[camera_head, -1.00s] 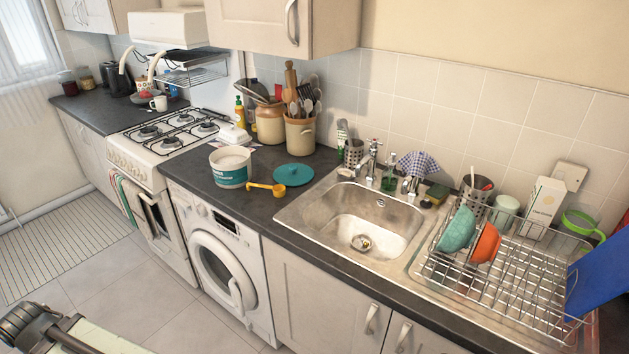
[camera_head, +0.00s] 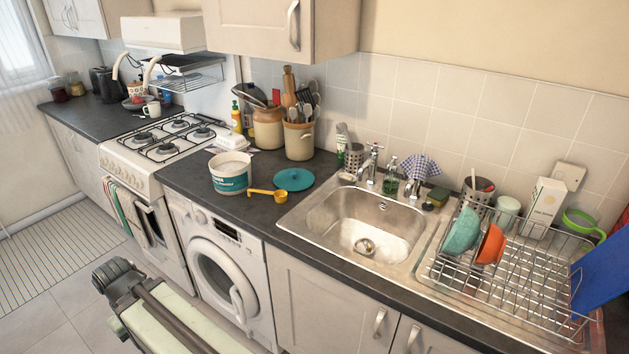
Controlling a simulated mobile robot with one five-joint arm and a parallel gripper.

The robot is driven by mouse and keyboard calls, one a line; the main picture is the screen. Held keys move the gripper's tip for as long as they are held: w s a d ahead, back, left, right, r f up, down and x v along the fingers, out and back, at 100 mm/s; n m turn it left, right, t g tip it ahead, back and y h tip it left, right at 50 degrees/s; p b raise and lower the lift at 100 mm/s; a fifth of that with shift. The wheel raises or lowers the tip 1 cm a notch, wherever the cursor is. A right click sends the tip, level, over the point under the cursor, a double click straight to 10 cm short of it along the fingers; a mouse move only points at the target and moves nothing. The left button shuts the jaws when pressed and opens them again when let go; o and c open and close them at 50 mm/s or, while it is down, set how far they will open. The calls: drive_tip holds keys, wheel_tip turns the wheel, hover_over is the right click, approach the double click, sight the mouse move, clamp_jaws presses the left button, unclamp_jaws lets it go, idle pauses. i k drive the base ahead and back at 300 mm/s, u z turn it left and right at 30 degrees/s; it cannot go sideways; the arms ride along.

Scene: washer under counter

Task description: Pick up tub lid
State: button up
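The tub lid (camera_head: 294,180) is a round teal disc lying flat on the dark counter (camera_head: 262,210), above the washer and left of the sink. The white tub (camera_head: 230,173) with a teal label stands open to its left, with white contents. A yellow scoop (camera_head: 266,195) lies in front, between tub and lid. My arm rises into the lower left of the view, over the floor in front of the washer. Its dark end (camera_head: 118,280) is well below and left of the lid, touching nothing; whether the gripper fingers are open does not show.
A utensil crock (camera_head: 298,140) and a brown jar stand behind the lid. The sink (camera_head: 365,225) is to its right, then a wire dish rack (camera_head: 505,270) with bowls. The gas hob (camera_head: 170,135) is at left.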

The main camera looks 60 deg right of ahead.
sight(293, 180)
drive_tip(key=z, duration=0.2)
drive_tip(key=i, duration=1)
drive_tip(key=u, duration=0.05)
